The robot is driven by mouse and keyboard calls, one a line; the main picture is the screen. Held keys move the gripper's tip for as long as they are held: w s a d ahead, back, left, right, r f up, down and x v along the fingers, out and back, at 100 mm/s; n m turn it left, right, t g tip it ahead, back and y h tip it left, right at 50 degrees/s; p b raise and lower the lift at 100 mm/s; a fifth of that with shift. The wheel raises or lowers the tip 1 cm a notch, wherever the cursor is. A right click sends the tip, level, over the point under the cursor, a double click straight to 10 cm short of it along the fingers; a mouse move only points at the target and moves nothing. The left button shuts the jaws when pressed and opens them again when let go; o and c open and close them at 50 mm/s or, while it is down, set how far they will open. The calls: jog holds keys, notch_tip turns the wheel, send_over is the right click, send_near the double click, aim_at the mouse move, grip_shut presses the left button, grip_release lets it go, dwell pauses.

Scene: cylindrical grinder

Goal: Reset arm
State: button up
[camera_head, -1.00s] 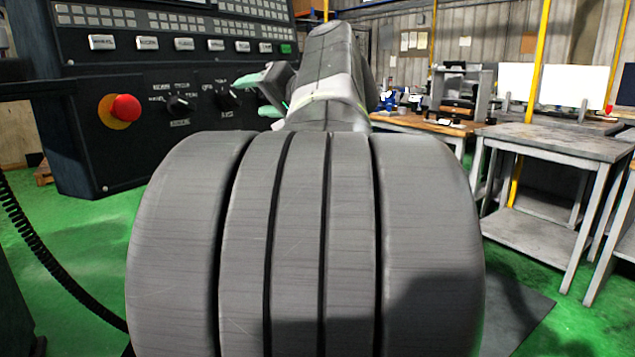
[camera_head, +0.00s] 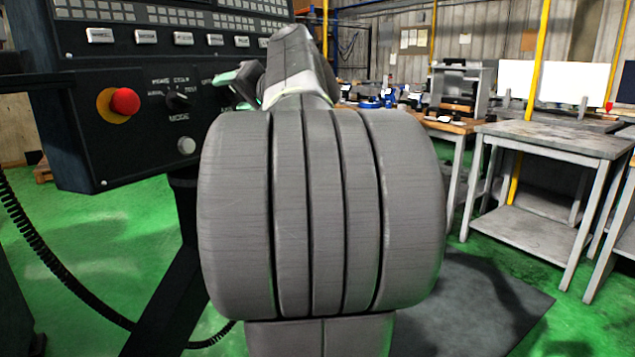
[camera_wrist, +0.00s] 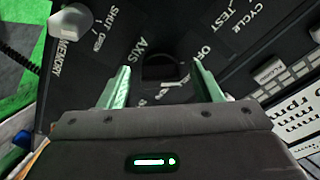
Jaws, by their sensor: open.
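My gripper (camera_wrist: 157,88) is open in the wrist view, its two greenish fingers apart. A dark round knob (camera_wrist: 160,68) by the word AXIS on the black control panel (camera_wrist: 95,62) shows between and beyond the fingers. I cannot tell whether the fingers touch it, but they do not close on it. In the head view one finger and part of the gripper (camera_head: 240,84) show in front of the panel, at its right side. My grey arm fills the middle of that view and hides part of the panel and the gripper's far side.
The control panel (camera_head: 90,150) carries a red emergency button (camera_head: 125,101), a mode knob (camera_head: 177,101) and a row of labelled buttons. A black coiled cable (camera_head: 45,255) hangs at left. A grey metal table (camera_head: 560,140) stands at right. Green floor (camera_head: 90,230) lies open below.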

jog(key=p+v, duration=0.1)
jog(key=v, duration=1.3)
jog(key=x, duration=1.4)
jog(key=shift+a+r, duration=0.1)
jog(key=shift+r, duration=0.15)
jog(key=shift+r+m+p, duration=0.1)
jog(key=shift+m+p, duration=0.75)
jog(key=shift+m, duration=0.05)
jog(key=m+h+p, duration=0.1)
jog(key=m+p, duration=0.5)
jog(key=p, duration=0.3)
jog(key=shift+m, duration=0.3)
jog(key=m+p, duration=0.5)
jog(key=p, duration=0.4)
jog(key=shift+r+m+g, duration=0.1)
jog(key=shift+m+g, duration=0.2)
jog(key=shift+g, duration=0.1)
jog(key=shift+m+p, duration=0.5)
jog(key=shift+p, duration=0.45)
jog(key=shift+f, duration=0.25)
